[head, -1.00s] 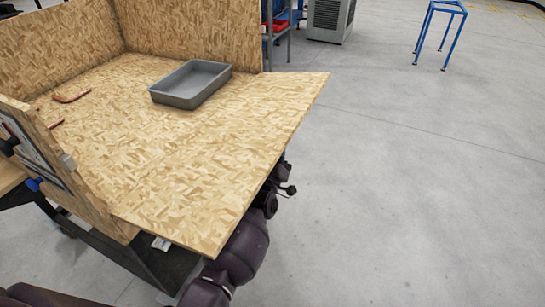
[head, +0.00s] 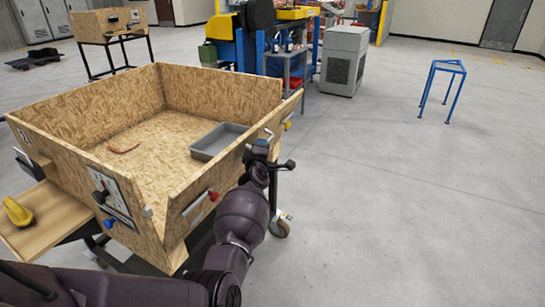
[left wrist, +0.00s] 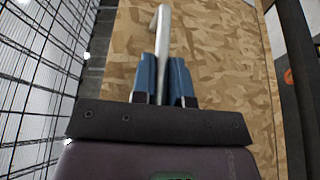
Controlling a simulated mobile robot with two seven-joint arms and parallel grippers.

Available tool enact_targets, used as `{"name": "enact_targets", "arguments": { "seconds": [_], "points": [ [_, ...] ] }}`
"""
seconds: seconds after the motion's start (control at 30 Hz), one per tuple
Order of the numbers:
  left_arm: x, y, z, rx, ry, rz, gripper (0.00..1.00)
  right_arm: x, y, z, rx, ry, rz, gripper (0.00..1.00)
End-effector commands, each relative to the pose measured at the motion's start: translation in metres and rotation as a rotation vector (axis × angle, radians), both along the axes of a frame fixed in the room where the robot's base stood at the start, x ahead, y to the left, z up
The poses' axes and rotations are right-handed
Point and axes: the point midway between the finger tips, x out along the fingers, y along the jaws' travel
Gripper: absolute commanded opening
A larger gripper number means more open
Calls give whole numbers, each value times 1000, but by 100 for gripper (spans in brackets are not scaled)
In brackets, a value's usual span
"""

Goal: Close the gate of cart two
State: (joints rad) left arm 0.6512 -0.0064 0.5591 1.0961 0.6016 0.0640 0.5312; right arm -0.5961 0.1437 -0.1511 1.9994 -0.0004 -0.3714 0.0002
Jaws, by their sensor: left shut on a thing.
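Cart two is a chipboard-walled cart (head: 100,107) on dark legs with casters. Its gate (head: 225,180) is the right-hand chipboard panel, raised almost upright. The gate's far end seems slightly outside the back wall's end; I cannot tell whether it is flush. My left gripper (head: 262,147) is on the gate's outer side near its top. In the left wrist view the blue fingers (left wrist: 167,80) are shut on a pale metal handle (left wrist: 163,25), with chipboard right behind. My right gripper is not in view.
A grey tray (head: 215,141) and a copper tube (head: 124,149) lie inside the cart. A side shelf (head: 45,220) holds a yellow tool (head: 18,212). A red-handled latch (head: 212,195) sits on the gate. The floor at right is clear up to a blue stand (head: 442,90).

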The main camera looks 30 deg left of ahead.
Motion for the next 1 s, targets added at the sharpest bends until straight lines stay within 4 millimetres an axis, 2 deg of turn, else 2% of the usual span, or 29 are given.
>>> {"name": "enact_targets", "arguments": {
  "seconds": [0.03, 0.13, 0.3, 0.5, 0.7, 1.0],
  "points": [
    [3, 12, 26, -37, -18, 3, 0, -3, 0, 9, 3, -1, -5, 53],
    [3, 31, 33, -121, -14, 2, 0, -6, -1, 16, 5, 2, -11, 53],
    [4, 59, 40, -242, -6, 1, 0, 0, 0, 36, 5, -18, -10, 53],
    [5, 83, 43, -339, 0, 1, 0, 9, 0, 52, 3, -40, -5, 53],
    [5, 95, 43, -392, 3, 1, 0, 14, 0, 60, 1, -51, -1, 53],
    [5, 100, 43, -407, 3, 1, 0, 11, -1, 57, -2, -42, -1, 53]
  ]
}}
